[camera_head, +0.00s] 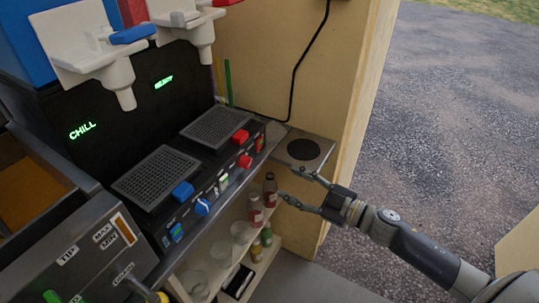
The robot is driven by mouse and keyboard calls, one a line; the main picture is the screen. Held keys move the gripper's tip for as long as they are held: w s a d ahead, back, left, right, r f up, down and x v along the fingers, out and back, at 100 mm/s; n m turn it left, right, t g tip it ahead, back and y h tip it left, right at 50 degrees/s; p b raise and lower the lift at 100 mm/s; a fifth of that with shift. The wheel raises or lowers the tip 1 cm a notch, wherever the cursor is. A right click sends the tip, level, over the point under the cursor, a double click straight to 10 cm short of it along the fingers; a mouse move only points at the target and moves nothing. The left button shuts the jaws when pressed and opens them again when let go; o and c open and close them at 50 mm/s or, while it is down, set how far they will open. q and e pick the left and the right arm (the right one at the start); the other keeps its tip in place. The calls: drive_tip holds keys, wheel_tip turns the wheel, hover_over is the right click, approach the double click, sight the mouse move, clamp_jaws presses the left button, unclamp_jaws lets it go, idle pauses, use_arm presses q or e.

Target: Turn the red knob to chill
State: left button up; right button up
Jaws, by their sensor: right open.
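The red knob (244,160) is on the front control strip of the black drinks machine (100,130), toward its right end. The machine's left display (82,130) reads CHILL in green; its right display (164,82) is lit but too small to read surely. My right gripper (287,183) comes in from the right, its two fingers spread and empty. It is to the right of the red knob in the picture, apart from it. The knob's pointer direction is too small to tell. My left gripper is out of view.
A blue knob (202,207) and rocker switches share the strip. A shelf (225,268) below holds bottles and glasses. A small ledge with a dark disc (303,149) adjoins the wooden wall (265,55). A labelled grey panel (85,262) stands lower left. Open pavement lies right.

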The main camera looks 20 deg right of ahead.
sight(249, 164)
drive_tip(key=shift+n+g+y, duration=0.3)
drive_tip(key=shift+n+y, duration=0.2)
drive_tip(key=shift+n, duration=0.1)
drive_tip(key=w+a+r, duration=0.1)
drive_tip(key=w+a, duration=0.1)
drive_tip(key=w+a+p, duration=0.1)
drive_tip(key=w+a, duration=0.1)
drive_tip(key=a, duration=0.1)
drive_tip(key=w+a+r, duration=0.1)
drive_tip(key=w+a, duration=0.1)
drive_tip(key=w, duration=0.1)
drive_tip(key=shift+a+r, duration=0.15)
drive_tip(key=shift+r, duration=0.2)
drive_tip(key=shift+w+a+p, duration=0.3)
drive_tip(key=shift+w+a, duration=0.05)
drive_tip(key=shift+w, duration=0.15)
drive_tip(key=shift+c, duration=0.6)
drive_tip(key=shift+f, duration=0.1)
drive_tip(key=c, duration=0.9)
